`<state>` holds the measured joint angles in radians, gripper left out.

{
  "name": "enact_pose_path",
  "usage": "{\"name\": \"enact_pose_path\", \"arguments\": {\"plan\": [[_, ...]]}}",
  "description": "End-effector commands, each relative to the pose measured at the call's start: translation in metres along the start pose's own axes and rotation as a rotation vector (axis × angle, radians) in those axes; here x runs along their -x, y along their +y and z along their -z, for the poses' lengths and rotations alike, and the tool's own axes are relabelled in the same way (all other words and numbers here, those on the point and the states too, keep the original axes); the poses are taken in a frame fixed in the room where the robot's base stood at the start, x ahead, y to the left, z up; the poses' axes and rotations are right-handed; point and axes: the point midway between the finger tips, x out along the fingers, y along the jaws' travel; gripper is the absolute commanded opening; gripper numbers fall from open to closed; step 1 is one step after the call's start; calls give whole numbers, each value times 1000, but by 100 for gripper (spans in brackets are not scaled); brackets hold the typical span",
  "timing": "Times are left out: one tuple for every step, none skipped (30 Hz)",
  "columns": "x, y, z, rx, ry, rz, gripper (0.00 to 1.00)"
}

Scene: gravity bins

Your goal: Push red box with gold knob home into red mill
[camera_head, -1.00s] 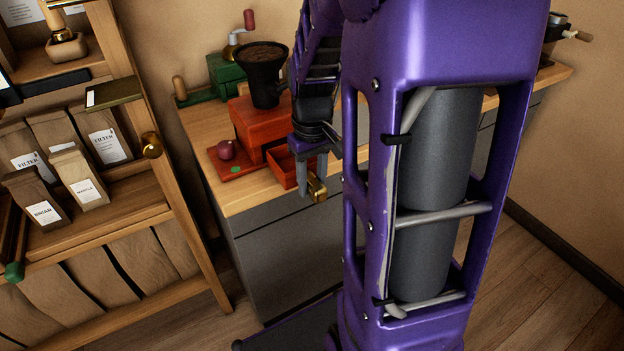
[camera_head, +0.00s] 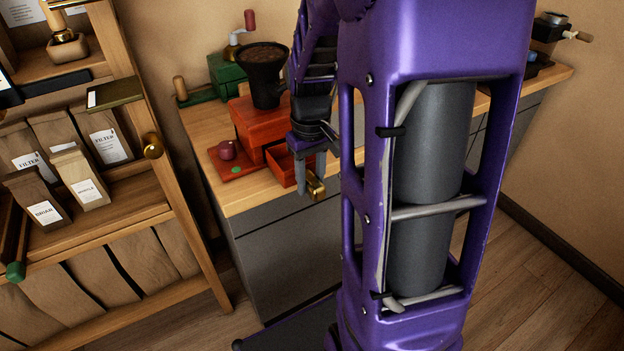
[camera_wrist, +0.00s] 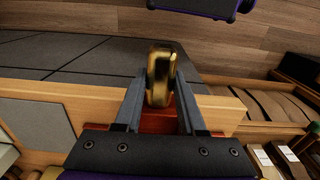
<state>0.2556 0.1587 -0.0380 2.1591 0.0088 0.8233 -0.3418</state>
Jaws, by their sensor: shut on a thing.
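The red mill (camera_head: 259,124) stands on the wooden counter with a black hopper (camera_head: 264,82) of brown grounds on top. Its red box (camera_head: 283,168) sticks out at the front, pulled partly out of the mill. The gold knob (camera_head: 315,187) is on the box's front end, near the counter's front edge. My gripper (camera_head: 312,180) points down and is shut on the knob. In the wrist view the gold knob (camera_wrist: 161,77) sits between the two fingertips, with a strip of the red box (camera_wrist: 158,121) behind it. My arm hides part of the mill's right side.
A green mill (camera_head: 228,72) stands behind the red one. A shelf (camera_head: 180,215) with paper coffee bags is at the left, and its upright is close to the counter. Another mill (camera_head: 552,28) is at the counter's far right.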

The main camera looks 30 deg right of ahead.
Motion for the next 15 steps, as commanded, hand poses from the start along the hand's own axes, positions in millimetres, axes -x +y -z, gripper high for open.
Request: {"name": "enact_pose_path", "arguments": {"plan": [[0, 0, 2, 0, 0, 0, 0], [0, 0, 2, 1, 0, 0, 0], [0, 0, 4, 1, 1, 0, 0], [1, 0, 4, 1, 1, 0, 0], [1, 0, 5, 1, 1, 0, 0], [1, 0, 6, 1, 1, 0, 0], [1, 0, 7, 1, 1, 0, 0], [1, 0, 8, 1, 1, 0, 0], [1, 0, 9, 1, 1, 0, 0], [1, 0, 9, 1, 1, 0, 0], [0, 0, 10, 1, 1, 0, 0], [0, 0, 11, 1, 0, 0, 0], [0, 0, 12, 1, 0, 0, 0], [0, 0, 12, 1, 0, 0, 0], [0, 0, 14, 1, 0, 0, 0]]}}
